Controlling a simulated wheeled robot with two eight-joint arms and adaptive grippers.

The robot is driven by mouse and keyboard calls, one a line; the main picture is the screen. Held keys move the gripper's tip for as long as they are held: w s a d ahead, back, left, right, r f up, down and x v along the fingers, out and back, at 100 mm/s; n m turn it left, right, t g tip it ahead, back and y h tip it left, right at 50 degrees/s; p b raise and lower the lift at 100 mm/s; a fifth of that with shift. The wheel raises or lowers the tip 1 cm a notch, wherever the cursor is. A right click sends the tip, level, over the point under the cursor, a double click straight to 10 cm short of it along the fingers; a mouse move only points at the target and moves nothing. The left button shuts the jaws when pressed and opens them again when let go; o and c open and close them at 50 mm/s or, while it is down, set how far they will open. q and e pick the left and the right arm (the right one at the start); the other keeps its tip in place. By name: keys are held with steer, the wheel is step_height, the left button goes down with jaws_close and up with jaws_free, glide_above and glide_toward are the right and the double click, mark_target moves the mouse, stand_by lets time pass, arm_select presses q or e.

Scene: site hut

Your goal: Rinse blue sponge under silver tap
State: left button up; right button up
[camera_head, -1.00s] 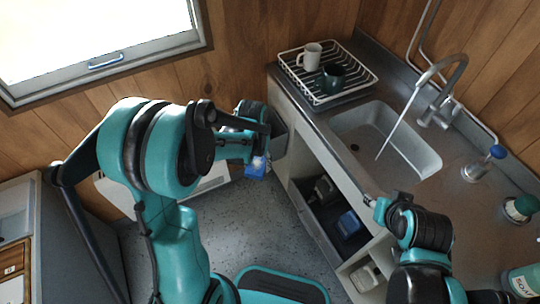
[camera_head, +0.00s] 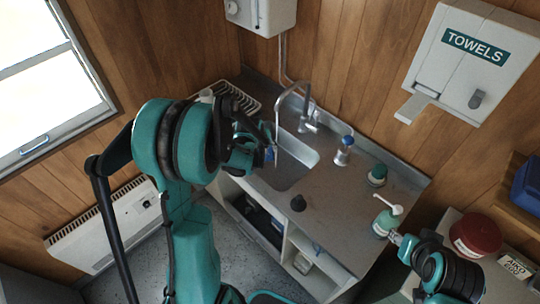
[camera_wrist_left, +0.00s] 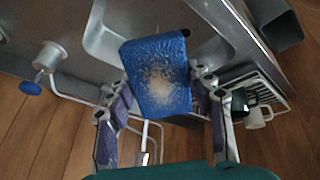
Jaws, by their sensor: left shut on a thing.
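The blue sponge (camera_wrist_left: 158,80), with a pale patch on its face, is held between the fingers of my left gripper (camera_wrist_left: 162,100) in the left wrist view. In the head view my left gripper (camera_head: 264,154) is by the left side of the sink (camera_head: 300,158), and only a sliver of the sponge (camera_head: 271,154) shows. The silver tap (camera_head: 300,110) is running; its thin stream (camera_head: 276,122) falls close to the sponge. I cannot tell whether water touches it. My right gripper (camera_head: 394,238) is beside the green soap bottle (camera_head: 384,222); its jaw opening is unclear.
A dish rack (camera_head: 235,96) stands left of the sink. A towel dispenser (camera_head: 468,60) hangs on the wall. A red tub (camera_head: 475,235) is at right.

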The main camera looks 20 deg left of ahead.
arm_select(q)
steer(key=shift+w+d+r, duration=0.35)
steer(key=shift+w+d, duration=0.1)
steer(key=w+a+f, duration=0.2)
steer(key=w+f, duration=0.1)
steer(key=w, duration=1)
steer(key=shift+w+b, duration=0.35)
steer(key=shift+w, duration=0.05)
arm_select(e)
steer(key=shift+s+d+f, duration=0.1)
steer(key=shift+s+d, duration=0.05)
steer(key=shift+d, duration=0.3)
arm_select(q)
steer(key=shift+d, duration=0.15)
steer(key=shift+d+r, duration=0.1)
steer(key=shift+d, duration=0.4)
arm_select(e)
steer(key=shift+f, duration=0.25)
arm_select(q)
steer(key=shift+a+b, duration=0.2)
steer(key=shift+b, duration=0.15)
